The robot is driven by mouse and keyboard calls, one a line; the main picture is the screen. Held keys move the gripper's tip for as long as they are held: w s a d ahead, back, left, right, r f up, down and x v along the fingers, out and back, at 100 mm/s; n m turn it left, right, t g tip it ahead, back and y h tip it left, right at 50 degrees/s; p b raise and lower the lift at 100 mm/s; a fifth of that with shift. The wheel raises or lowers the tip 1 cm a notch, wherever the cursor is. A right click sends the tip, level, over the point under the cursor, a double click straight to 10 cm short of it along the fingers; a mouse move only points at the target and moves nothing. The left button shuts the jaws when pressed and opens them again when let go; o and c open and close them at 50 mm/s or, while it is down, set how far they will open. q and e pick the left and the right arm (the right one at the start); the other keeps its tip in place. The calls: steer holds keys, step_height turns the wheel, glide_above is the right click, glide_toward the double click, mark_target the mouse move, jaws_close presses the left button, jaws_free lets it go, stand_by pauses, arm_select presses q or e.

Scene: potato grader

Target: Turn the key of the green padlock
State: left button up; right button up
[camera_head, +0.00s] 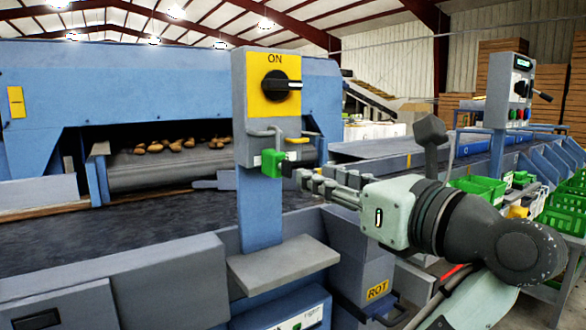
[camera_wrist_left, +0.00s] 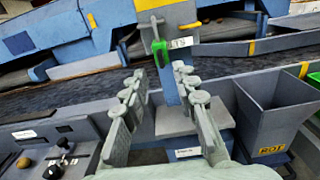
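The green padlock (camera_head: 271,163) hangs at the lower edge of the grey switch box (camera_head: 240,90), below the yellow ON plate with its black knob (camera_head: 275,85). A small dark piece (camera_head: 288,170), perhaps the key, sticks out from the padlock's right side. The left wrist view shows the gripper's fingers (camera_wrist_left: 158,72) spread apart, with the padlock (camera_wrist_left: 159,47) ahead between the tips. Whether the fingers touch the key cannot be told.
A blue post (camera_head: 260,205) carries the switch box above a grey ledge (camera_head: 283,265). A grey bin marked ROT (camera_wrist_left: 268,112) stands to the right. Potatoes (camera_head: 175,146) lie on the rollers behind. Green crates (camera_head: 482,188) stand at the right.

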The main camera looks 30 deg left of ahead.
mark_target(291, 168)
arm_select(q)
steer(key=p+x, duration=0.1)
steer(key=x, duration=0.6)
steer(key=shift+w+a, duration=0.1)
steer(key=shift+a, duration=0.25)
arm_select(e)
steer(key=f, duration=0.1)
steer(key=s+f, duration=0.1)
steer(key=f, duration=0.1)
steer(key=shift+s+d+f, duration=0.2)
steer(key=shift+s, duration=0.1)
arm_select(q)
steer(key=shift+c, duration=0.2)
jaws_close()
